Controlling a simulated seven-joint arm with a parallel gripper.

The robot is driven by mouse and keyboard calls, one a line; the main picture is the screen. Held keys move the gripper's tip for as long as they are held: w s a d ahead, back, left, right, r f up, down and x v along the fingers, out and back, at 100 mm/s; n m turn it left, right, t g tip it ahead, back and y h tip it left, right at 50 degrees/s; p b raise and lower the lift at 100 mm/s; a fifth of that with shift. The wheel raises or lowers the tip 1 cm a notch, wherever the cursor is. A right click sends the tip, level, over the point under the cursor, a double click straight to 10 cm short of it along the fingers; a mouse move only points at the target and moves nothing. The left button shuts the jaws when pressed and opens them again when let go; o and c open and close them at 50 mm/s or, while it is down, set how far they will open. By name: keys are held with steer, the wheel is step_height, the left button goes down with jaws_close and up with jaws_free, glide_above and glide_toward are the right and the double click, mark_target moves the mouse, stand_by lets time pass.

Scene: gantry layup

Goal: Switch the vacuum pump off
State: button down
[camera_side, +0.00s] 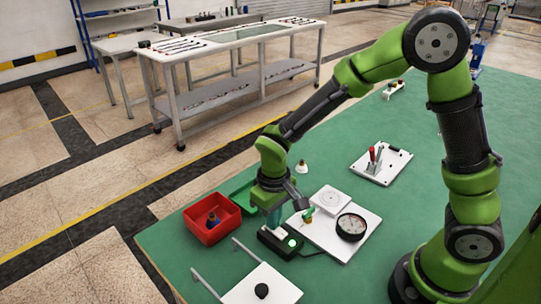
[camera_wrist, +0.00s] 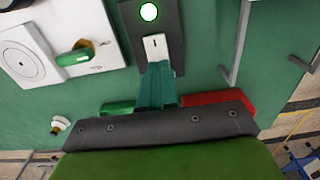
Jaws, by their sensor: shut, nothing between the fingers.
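A black switch box (camera_side: 280,243) with a lit green lamp stands on the green table at the front in the side view. In the wrist view the box (camera_wrist: 172,25) shows its lit round lamp (camera_wrist: 149,12) and a white rocker switch (camera_wrist: 154,45). My gripper (camera_side: 273,226) is over the box, pointing down, shut and empty. In the wrist view my gripper's teal fingertips (camera_wrist: 158,68) are right at the near end of the rocker. I cannot tell whether they touch it. No pump body is clearly seen.
A white board (camera_side: 318,234) with a dial gauge (camera_side: 351,227) and a green-handled valve (camera_side: 308,214) lies right of the box. A red bin (camera_side: 211,232) stands to the left. A white plate with rails (camera_side: 262,288) lies in front.

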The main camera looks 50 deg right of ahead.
steer(key=shift+f, duration=0.15)
steer(key=shift+r, duration=3.55)
steer(key=shift+s+f, duration=0.1)
steer(key=shift+f, duration=0.05)
steer(key=s+d+r+m+t+y, duration=0.2)
steer(key=s+d+r+m+t, duration=0.2)
steer(key=s+d+r+t, duration=0.3)
steer(key=shift+a+r+v, duration=0.25)
steer(key=shift+a+v, duration=0.4)
steer(key=shift+v, duration=3.2)
steer(key=shift+w, duration=0.2)
